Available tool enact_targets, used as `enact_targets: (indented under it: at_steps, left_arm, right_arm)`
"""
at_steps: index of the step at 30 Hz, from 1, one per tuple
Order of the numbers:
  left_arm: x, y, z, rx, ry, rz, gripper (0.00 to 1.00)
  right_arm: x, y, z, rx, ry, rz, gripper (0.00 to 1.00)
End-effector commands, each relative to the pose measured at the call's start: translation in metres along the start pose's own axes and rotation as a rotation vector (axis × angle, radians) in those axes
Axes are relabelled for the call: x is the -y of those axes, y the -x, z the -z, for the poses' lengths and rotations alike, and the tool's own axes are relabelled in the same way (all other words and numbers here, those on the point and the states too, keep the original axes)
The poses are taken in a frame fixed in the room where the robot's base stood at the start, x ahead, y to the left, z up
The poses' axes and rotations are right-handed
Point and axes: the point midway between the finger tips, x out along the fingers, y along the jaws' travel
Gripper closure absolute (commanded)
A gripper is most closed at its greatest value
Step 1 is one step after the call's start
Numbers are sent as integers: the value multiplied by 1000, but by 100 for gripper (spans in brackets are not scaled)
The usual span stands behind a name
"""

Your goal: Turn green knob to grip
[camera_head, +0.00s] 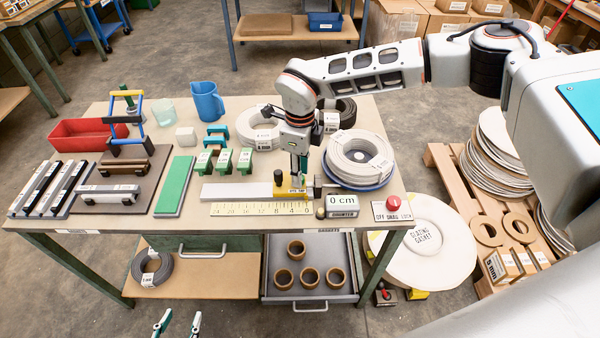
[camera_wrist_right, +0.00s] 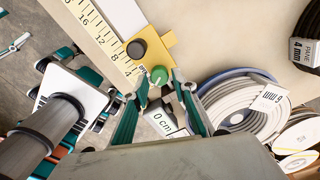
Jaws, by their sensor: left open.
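The green knob (camera_wrist_right: 159,75) is a small round knob on the yellow stop block (camera_wrist_right: 158,42), beside a black knob (camera_wrist_right: 136,49). My right gripper (camera_wrist_right: 160,84) points down at the block. Its teal fingers are apart, with tips close on either side of the green knob; I cannot tell whether they touch it. My left gripper (camera_head: 179,322) is open and empty in front of the bench, low in the head view.
A coil of white hose (camera_head: 360,158) lies close right of my right gripper. Green blocks (camera_head: 223,160) and a green strip (camera_head: 175,184) lie to the left.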

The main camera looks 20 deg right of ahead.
Motion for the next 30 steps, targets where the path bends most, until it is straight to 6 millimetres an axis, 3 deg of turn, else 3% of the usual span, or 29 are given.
enact_targets:
  at_steps: [15, 21, 30]
  left_arm:
    - [0, 0, 1, -2, 2, 0, 58]
    - [0, 0, 1, -2, 3, 0, 58]
    - [0, 0, 1, -2, 3, 0, 58]
  right_arm:
    - [0, 96, 0, 2, 0, 2, 73]
    - [0, 111, 0, 1, 0, 0, 73]
    - [0, 112, 0, 0, 0, 0, 73]
